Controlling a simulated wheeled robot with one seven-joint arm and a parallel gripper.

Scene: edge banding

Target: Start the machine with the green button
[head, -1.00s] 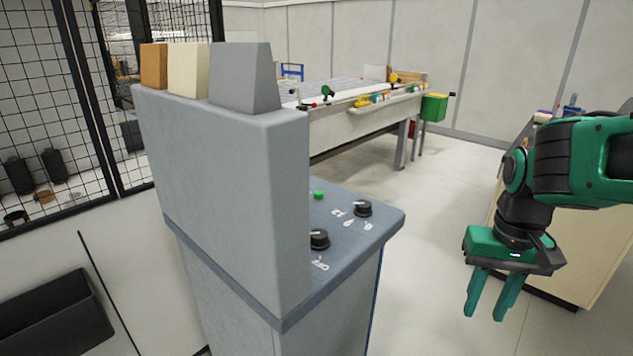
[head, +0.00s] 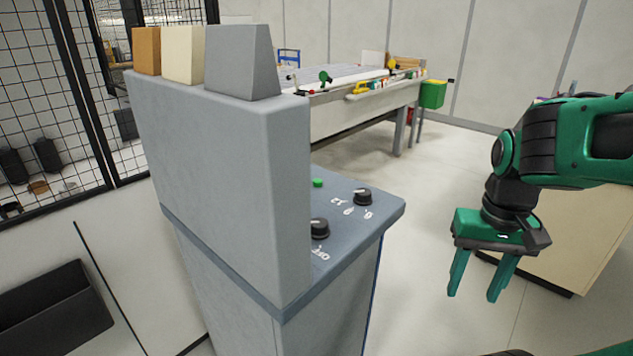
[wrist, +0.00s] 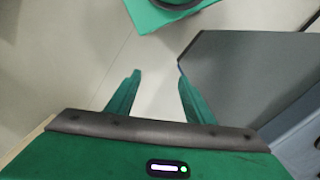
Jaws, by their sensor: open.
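The green button (head: 318,183) sits on the sloped top of the grey control console (head: 290,250), close beside its tall upright panel. Two black knobs with white markings share that top, a far one (head: 362,197) and a near one (head: 319,228). My gripper (head: 473,293) is open and empty, fingers pointing down, to the right of the console and apart from it. In the wrist view my open fingers (wrist: 152,100) are over bare floor, with the console top (wrist: 250,75) to their right. The button is not visible in the wrist view.
Orange, cream and grey blocks (head: 242,62) top the console's panel. A workbench (head: 360,115) with coloured items and a green bin (head: 432,94) stand behind. A beige cabinet (head: 560,240) is behind my arm. Mesh fencing (head: 35,110) is at left. Floor between console and gripper is clear.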

